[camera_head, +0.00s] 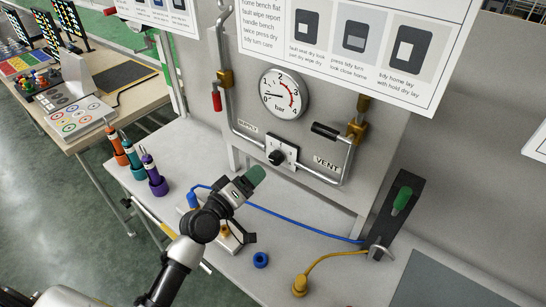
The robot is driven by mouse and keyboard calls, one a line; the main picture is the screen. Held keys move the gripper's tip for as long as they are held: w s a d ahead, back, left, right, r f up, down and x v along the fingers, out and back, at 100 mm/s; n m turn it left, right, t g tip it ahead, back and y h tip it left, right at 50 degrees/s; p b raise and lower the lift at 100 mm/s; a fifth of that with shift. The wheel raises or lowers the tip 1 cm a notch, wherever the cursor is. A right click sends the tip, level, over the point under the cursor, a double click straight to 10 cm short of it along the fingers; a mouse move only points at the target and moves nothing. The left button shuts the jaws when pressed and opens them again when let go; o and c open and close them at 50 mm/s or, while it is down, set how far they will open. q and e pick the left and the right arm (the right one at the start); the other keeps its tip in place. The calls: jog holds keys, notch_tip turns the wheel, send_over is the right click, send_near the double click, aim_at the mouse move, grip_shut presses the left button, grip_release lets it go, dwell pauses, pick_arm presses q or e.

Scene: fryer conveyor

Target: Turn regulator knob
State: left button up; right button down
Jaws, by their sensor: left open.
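The regulator knob (277,157) is a small black knob on a pale square plate, set in the pipework under the gauge. The round pressure gauge (283,94) is marked in bar, with red marks at its right. My left gripper (253,177) is at the end of my dark-jointed arm, with a green tip that points up and right. It appears just below and left of the knob, apart from it in the picture. Its jaws are open and appear empty, though the gap is hard to see from here. My right gripper is not in view.
A red-handled valve (217,101) stands on the left pipe and a black handle (325,131) on the right. Screwdriver-like tools (153,175) stand left. A blue cable (290,219), blue ring (261,260) and yellow plug (300,286) lie on the bench. A green-handled lever (402,200) stands right.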

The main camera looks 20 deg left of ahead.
aim_at(273, 160)
pick_arm(q)
jog(key=p+x, duration=0.1)
jog(key=x, duration=0.8)
jog(key=shift+d+f, duration=0.1)
jog(key=shift+c, duration=0.5)
jog(key=c, duration=0.8)
jog(key=shift+c, duration=0.2)
jog(key=shift+m, duration=0.3)
jog(key=shift+m+b, duration=0.45)
jog(key=shift+m, duration=3.15)
jog(key=shift+d, duration=0.1)
